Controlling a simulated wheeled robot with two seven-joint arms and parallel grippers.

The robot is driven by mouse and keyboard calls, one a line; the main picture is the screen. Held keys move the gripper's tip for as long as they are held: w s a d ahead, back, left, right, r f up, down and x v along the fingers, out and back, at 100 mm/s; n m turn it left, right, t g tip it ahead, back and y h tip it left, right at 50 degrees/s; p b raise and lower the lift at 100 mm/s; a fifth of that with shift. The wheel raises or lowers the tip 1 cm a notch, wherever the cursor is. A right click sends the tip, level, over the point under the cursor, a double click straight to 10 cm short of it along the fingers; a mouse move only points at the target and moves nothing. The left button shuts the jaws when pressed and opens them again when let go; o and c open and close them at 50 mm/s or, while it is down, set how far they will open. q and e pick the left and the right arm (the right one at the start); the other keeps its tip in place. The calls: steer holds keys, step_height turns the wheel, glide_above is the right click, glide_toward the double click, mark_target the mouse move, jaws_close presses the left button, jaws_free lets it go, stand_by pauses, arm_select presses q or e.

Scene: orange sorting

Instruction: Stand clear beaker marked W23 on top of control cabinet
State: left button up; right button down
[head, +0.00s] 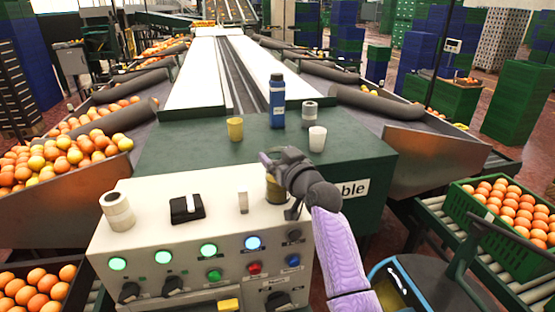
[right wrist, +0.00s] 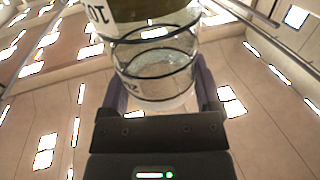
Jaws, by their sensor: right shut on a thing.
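The cream control cabinet (head: 150,189) stands in front, with lit buttons and knobs on its sloped face. My right gripper (head: 268,163) is over the right part of its top, shut on a clear beaker (right wrist: 160,65). In the right wrist view the beaker sits between the fingers, with dark rings, a dark olive band and a partly visible white label; the full marking cannot be read. In the head view its olive-brown part (head: 274,190) shows below the gripper, mostly hidden. I cannot tell whether it touches the cabinet top. My left gripper is out of view.
On the cabinet top are a tape roll (head: 117,211), a black device (head: 187,208) and a small pale block (head: 243,202). Behind, the green table (head: 180,150) holds a yellow cup (head: 235,129), a blue bottle (head: 277,102), a grey-white roll (head: 309,114) and a white cup (head: 317,139).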

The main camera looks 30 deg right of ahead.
steer(key=shift+r, duration=0.1)
jaws_free()
steer(key=s+p, duration=0.2)
steer(key=s, duration=1)
steer(key=shift+a, duration=0.1)
